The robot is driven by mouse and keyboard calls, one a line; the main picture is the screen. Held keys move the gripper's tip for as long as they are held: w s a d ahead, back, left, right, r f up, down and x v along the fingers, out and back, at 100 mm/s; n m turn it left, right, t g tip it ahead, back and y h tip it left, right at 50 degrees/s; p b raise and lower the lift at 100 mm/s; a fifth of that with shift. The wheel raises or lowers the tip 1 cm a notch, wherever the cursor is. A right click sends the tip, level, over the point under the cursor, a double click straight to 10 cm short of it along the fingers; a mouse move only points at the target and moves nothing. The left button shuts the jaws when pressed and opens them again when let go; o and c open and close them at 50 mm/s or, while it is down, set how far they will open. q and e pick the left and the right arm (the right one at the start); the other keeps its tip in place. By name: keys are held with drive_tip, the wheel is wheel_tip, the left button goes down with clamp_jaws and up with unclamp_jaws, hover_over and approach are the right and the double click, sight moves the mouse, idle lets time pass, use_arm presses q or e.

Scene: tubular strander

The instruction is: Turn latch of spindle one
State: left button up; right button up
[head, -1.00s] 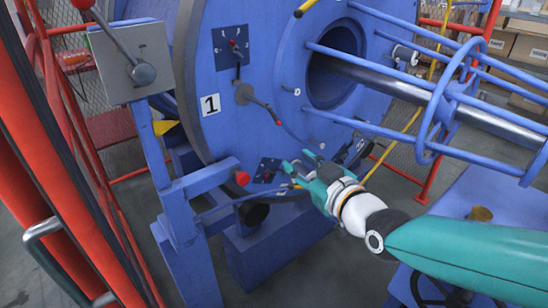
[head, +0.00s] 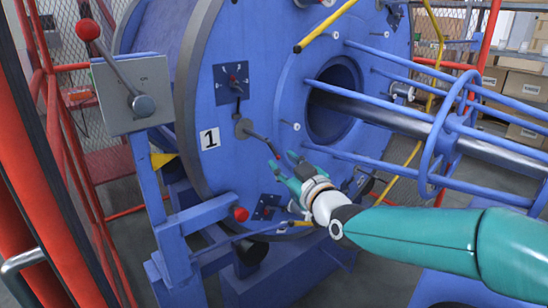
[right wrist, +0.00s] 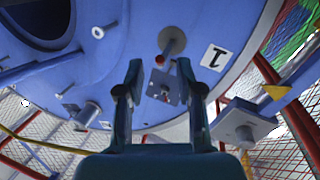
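The spindle-one latch (head: 258,139) is a dark lever with a red tip on a grey round hub, beside the white "1" label (head: 209,139) on the blue drum face. The lever slants down to the right. My right gripper (head: 284,168) is teal, open and empty, with its fingertips close to the red tip. In the right wrist view the latch hub (right wrist: 172,41) and red tip show between the two spread fingers (right wrist: 165,72). I cannot tell whether a finger touches the lever. My left gripper is not in view.
A dial plate (head: 232,82) sits above the latch and another small plate (head: 266,207) below it. Blue cage bars (head: 400,112) stick out at right. A grey control box with a red-knobbed lever (head: 130,95) stands at left. Red fence posts (head: 30,170) edge the left.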

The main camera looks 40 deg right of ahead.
sight(279, 158)
drive_tip(key=shift+w+d, duration=0.15)
drive_tip(key=shift+w, duration=0.9)
drive_tip(key=shift+w+d, duration=0.15)
drive_tip(key=shift+w, duration=0.85)
drive_tip(key=shift+c, duration=0.3)
